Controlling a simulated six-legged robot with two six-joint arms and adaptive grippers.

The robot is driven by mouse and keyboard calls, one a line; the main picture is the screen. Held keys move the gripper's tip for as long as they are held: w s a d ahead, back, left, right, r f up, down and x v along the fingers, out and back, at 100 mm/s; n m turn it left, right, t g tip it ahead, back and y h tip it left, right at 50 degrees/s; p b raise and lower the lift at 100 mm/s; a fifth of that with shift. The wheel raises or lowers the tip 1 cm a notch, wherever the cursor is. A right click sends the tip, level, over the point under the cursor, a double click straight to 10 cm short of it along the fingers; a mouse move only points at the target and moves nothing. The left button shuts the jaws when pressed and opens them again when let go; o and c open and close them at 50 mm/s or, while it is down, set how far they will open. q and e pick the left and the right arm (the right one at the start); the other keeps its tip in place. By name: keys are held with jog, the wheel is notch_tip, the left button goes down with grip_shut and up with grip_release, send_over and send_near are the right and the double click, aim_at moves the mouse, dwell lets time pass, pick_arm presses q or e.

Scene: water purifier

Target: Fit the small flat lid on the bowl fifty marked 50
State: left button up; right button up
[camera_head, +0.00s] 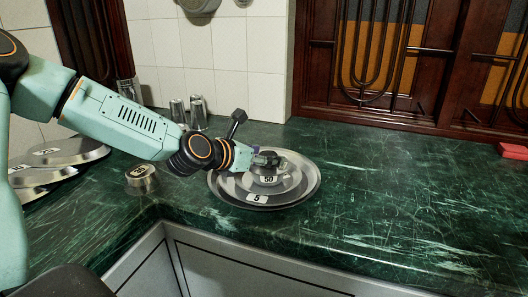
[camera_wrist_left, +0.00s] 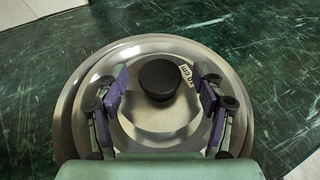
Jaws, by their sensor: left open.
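The bowl marked 50 (camera_head: 268,180) is a small metal bowl standing inside the wider dish marked 5 (camera_head: 257,199). My left gripper (camera_head: 266,160) is right over this bowl, with its fingers apart. In the wrist view, a round metal lid (camera_wrist_left: 160,118) with a black knob (camera_wrist_left: 160,78) and a "10 cm" label lies below the open fingers of my left gripper (camera_wrist_left: 161,84). The knob is between the fingers, with gaps on both sides. The lid appears to be on the bowl, but I cannot tell whether its rim is seated. My right gripper is out of view.
A small metal tin (camera_head: 142,176) with a label stands left of the dish. Large lids (camera_head: 68,151) lie at the far left of the green counter (camera_head: 400,190). Metal cups (camera_head: 197,114) stand by the tiled wall. The counter right of the dish is clear, except a red object (camera_head: 513,151).

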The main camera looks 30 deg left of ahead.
pick_arm(q)
notch_tip(320, 180, up, 10)
dwell(0.8)
dwell(0.6)
